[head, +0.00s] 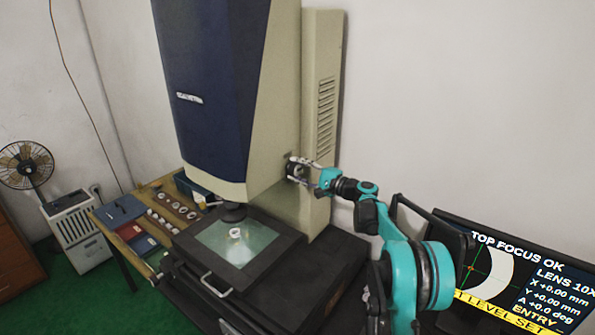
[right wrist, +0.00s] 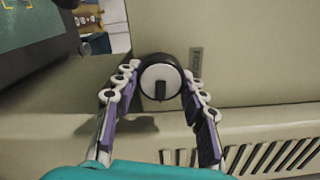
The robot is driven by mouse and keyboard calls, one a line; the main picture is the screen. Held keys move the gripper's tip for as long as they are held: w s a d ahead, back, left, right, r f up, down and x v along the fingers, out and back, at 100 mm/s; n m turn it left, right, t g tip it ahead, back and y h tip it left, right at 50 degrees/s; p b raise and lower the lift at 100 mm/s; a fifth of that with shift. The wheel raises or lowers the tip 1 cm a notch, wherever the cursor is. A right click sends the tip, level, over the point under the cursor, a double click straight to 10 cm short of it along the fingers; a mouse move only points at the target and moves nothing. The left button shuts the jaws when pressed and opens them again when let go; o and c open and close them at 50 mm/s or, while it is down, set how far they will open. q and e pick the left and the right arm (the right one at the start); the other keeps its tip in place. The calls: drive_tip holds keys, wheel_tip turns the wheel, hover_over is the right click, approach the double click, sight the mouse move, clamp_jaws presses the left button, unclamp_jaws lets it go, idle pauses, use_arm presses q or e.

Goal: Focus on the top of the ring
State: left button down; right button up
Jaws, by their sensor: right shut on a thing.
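A small white ring (head: 235,232) lies on the lit glass stage (head: 262,238) of the tall blue and cream measuring machine (head: 215,80), below its lens (head: 233,212). My right gripper (head: 298,169) is at the machine's right side. In the right wrist view its fingers are shut around a round black knob (right wrist: 160,78) with a pale face and a dark bar pointing down. The monitor (head: 530,270) reads "TOP FOCUS OK" and "LENS 10X", with X and Y at +0.00 mm. It shows part of a pale ring around a crosshair. My left gripper is not in view.
A wooden table (head: 165,240) at the left holds several small rings, a blue tray (head: 119,211) and a red item (head: 129,231). A fan (head: 25,165) and a white cabinet (head: 75,220) stand farther left. A vented cream column (head: 325,110) rises behind my right gripper.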

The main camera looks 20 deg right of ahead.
drive_tip(key=shift+m, duration=0.5)
drive_tip(key=o, duration=1.2)
drive_tip(key=shift+c, duration=0.2)
drive_tip(key=shift+d, duration=0.1)
drive_tip(key=v, duration=1.2)
drive_tip(key=shift+f, duration=0.1)
